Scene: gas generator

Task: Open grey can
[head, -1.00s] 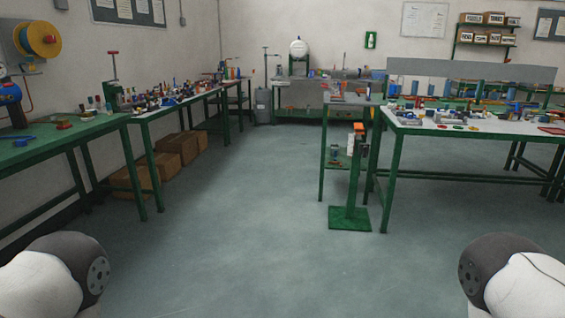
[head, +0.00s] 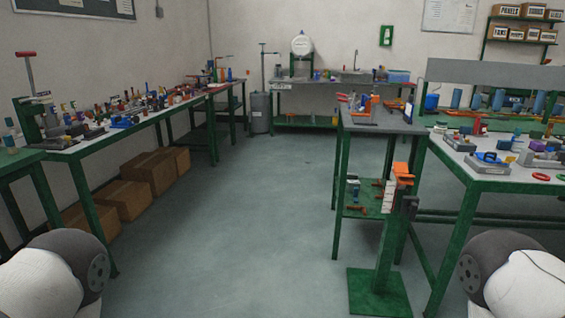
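A grey cylindrical can (head: 261,112) stands upright on the floor against the back wall, left of the back bench. It is far off and small, and I cannot make out its lid. A thin upright rod with a crossbar shows at the can. Neither of my grippers is in view. Only the white and dark upper parts of my two arms show at the bottom corners, far from the can.
The floor aisle (head: 240,210) ahead is clear. A long cluttered bench (head: 75,152) and cardboard boxes (head: 127,197) line the left. A green stand (head: 378,290) and workbenches, including a white-topped one (head: 500,180), stand on the right. The back bench (head: 310,84) is beyond.

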